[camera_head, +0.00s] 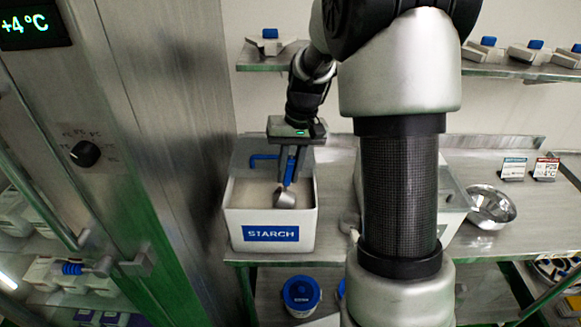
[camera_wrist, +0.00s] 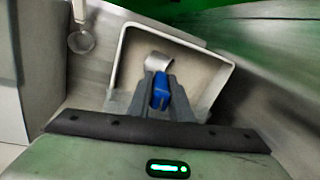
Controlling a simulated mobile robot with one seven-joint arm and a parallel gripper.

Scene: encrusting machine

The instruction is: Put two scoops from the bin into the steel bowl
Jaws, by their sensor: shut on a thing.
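The white bin (camera_head: 268,219) with a blue STARCH label stands on the steel table, with pale powder inside. My gripper (camera_head: 288,178) is above the bin, pointing down, and is shut on the blue handle of a scoop (camera_head: 285,199). The scoop's metal cup hangs low inside the bin, at or close to the powder; I cannot tell whether it holds any. In the wrist view the scoop cup (camera_wrist: 158,62) shows beyond the fingers (camera_wrist: 160,88), within the bin walls (camera_wrist: 118,62). The steel bowl (camera_head: 491,207) sits at the right on the table; its inside looks empty.
My own arm hides the middle of the table and part of a second pale bin (camera_head: 452,205). A steel cabinet (camera_head: 190,120) stands close at the left. Two small signs (camera_head: 513,168) stand behind the bowl. A shelf (camera_head: 500,66) with scoops runs above.

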